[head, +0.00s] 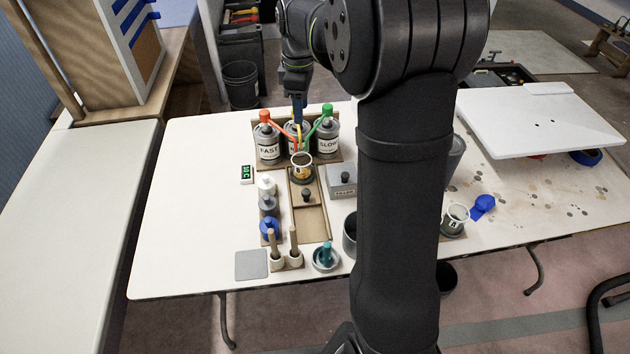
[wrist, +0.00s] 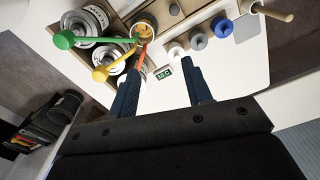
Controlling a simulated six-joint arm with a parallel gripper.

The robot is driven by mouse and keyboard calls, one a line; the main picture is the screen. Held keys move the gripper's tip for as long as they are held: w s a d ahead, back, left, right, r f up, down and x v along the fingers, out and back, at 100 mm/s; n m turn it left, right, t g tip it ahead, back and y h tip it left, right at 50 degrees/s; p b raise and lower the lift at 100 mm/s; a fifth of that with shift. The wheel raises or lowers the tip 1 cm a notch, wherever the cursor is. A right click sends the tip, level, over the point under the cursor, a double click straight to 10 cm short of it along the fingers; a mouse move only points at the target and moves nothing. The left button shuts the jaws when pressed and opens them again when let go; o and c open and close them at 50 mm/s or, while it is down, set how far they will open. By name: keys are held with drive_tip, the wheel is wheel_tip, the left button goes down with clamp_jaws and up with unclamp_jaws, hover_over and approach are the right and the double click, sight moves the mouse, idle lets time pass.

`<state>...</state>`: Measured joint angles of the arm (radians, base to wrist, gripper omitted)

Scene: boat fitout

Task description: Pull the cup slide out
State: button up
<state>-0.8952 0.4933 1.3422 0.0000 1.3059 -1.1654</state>
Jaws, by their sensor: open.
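The cup slide (head: 299,203) is a small wooden plate with a dark round knob (head: 305,194), in a wooden track (head: 311,225) whose front part is bare. A labelled cup with amber contents (head: 302,170) stands at the back of the slide, below the pump spouts; it also shows in the wrist view (wrist: 144,27). My gripper (head: 297,108) hangs behind and above the middle pump, away from the knob. In the wrist view its two blue fingers (wrist: 161,66) are apart with nothing held between them. The middle pump's label is partly hidden by the spouts.
Cans marked FAST (head: 268,150) and SLOW (head: 326,145) flank the middle pump, with red, yellow and green arms. A green display (head: 247,173) stands left. Bottles (head: 267,205) and upright sticks (head: 294,245) line the track's left; a grey box (head: 342,181) is right.

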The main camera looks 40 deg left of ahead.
sight(306, 192)
drive_tip(key=s+d+f+m, duration=0.1)
drive_tip(key=f+m, duration=0.2)
drive_tip(key=f, duration=0.6)
drive_tip(key=s+d+f+m, duration=0.1)
drive_tip(key=f+m, duration=0.2)
drive_tip(key=f, duration=0.6)
drive_tip(key=s+d+f+m, duration=0.1)
drive_tip(key=f+m, duration=0.3)
drive_tip(key=f, duration=0.5)
drive_tip(key=shift+d+f, duration=0.1)
drive_tip(key=shift+f, duration=0.2)
drive_tip(key=shift+c, duration=0.3)
drive_tip(key=shift+s+d, duration=0.1)
clamp_jaws()
